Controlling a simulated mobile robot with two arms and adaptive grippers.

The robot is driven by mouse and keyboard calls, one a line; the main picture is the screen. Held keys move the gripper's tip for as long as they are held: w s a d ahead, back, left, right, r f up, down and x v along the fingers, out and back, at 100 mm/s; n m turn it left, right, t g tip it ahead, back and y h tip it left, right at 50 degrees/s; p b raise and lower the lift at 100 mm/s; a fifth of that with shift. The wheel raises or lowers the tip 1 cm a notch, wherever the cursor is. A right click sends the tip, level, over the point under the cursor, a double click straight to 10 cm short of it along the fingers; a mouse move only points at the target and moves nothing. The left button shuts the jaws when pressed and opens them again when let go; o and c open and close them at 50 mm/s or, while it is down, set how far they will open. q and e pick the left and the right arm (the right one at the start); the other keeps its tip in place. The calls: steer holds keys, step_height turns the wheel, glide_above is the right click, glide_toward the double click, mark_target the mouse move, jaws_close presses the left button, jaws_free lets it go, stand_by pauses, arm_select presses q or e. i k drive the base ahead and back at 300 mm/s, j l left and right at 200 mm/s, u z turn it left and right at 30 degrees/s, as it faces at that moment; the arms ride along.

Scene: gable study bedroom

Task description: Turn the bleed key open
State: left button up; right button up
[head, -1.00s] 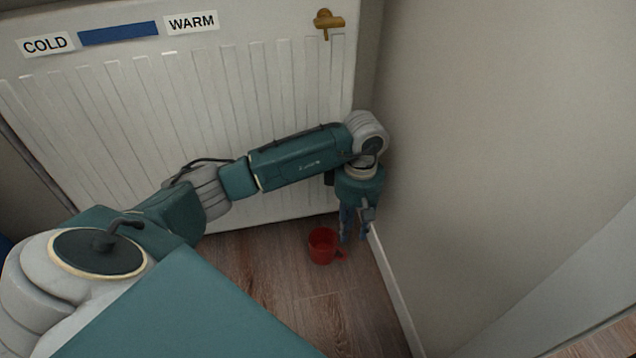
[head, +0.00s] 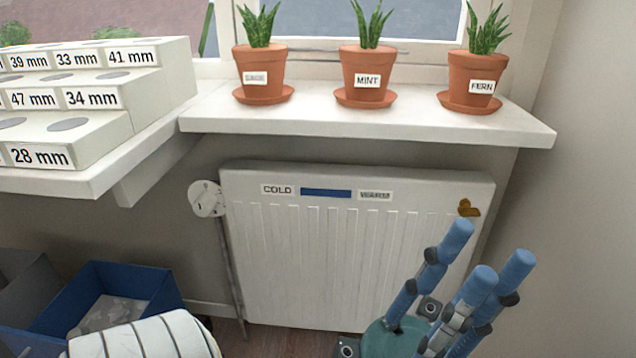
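The brass bleed key (head: 469,208) sits at the upper right corner of the white radiator (head: 340,250). It is small in the head view, and its exact angle is hard to tell.
A windowsill (head: 350,122) with several potted plants juts out above the radiator. A round white valve (head: 207,198) is at the radiator's left. A blue box (head: 155,290) and a white striped object (head: 145,338) are lower left. A wall bounds the right.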

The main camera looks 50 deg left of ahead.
mark_target(468, 211)
steer(key=i+u, duration=0.1)
steer(key=u, duration=0.35)
steer(key=i+l+u, duration=0.1)
steer(key=u, duration=0.35)
steer(key=i+l+u, duration=0.1)
steer(key=u, duration=0.35)
steer(key=i+l+u, duration=0.1)
steer(key=u, duration=0.35)
